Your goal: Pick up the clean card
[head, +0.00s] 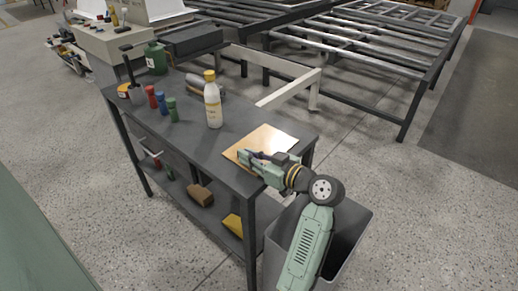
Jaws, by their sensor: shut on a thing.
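A flat, square tan sheet (268,138), the only card-like thing I can make out, is at the near right end of the dark workbench. Its right part is bright with glare. My gripper (250,157) reaches in from the right, low over the sheet's near part. It is shut on the card, but the jaws are small in this view. The gripper hides part of the sheet's near side. I cannot tell whether the sheet is lifted off the bench top.
A white bottle with a yellow cap (213,105) stands left of the sheet. Red, blue and green small bottles (162,102) and a green jug (155,58) stand farther left. A grey bin (350,250) stands at the bench's right end. The front bench top (195,140) is clear.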

